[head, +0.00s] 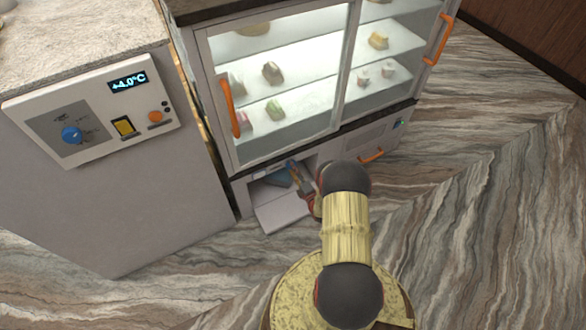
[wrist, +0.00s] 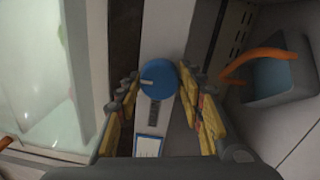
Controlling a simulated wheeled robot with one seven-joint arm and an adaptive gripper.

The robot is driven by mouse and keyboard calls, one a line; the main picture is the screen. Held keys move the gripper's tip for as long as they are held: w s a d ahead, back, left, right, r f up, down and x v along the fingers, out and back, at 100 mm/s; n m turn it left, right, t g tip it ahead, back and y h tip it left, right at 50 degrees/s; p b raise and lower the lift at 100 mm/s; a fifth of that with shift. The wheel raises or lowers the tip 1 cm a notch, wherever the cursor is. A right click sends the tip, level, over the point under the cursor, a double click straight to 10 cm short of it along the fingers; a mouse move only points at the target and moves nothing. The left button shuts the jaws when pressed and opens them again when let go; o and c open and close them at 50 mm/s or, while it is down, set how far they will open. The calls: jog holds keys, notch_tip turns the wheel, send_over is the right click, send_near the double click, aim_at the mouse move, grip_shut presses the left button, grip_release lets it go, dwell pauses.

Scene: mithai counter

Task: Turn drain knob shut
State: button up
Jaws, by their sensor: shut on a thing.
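The drain knob (wrist: 160,77) is a blue disc with a short pale pointer mark, set on a light strip in the wrist view. The pointer lies nearly level, towards the left. My gripper (wrist: 158,84) has its fingertips on either side of the knob and is shut on it; the yellow finger pads show lower down. In the head view my gripper (head: 304,187) reaches into the low open compartment (head: 283,210) under the display case. The knob cannot be made out there.
A grey-blue bin with an orange curved part (wrist: 258,62) stands right of the knob. Below the knob is a small white label (wrist: 148,147). The lit display case (head: 290,85) rises above the compartment. A counter panel with another blue knob (head: 72,135) is at left.

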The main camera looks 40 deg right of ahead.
dwell(0.5)
jog(key=o, duration=1.2)
jog(key=shift+c, duration=0.2)
jog(key=v, duration=1.2)
